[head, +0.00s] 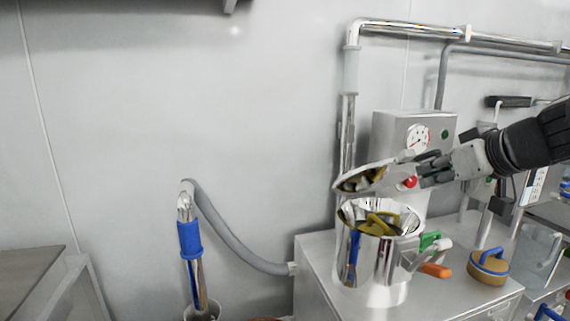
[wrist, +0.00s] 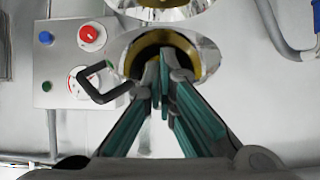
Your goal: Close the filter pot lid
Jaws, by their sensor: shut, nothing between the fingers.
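The filter pot (head: 372,268) is a shiny steel cylinder on a grey cabinet, with its mouth uncovered. Its round steel lid (head: 352,184), with a yellowish underside, stands raised and tilted above the mouth. My gripper (head: 422,172) is shut and empty, just right of the lid in the head view; I cannot tell whether it touches the lid. In the wrist view my shut fingers (wrist: 160,72) overlap a round steel part with a yellowish ring; whether this is the lid or the pot is unclear. A black loop handle (wrist: 98,92) lies left of the fingers there.
A control box with a gauge (head: 418,137) and a red button (head: 410,182) stands behind the pot. An orange-tipped handle (head: 435,270) and a tan round piece with a blue handle (head: 488,266) are to the right. The wall at left is bare.

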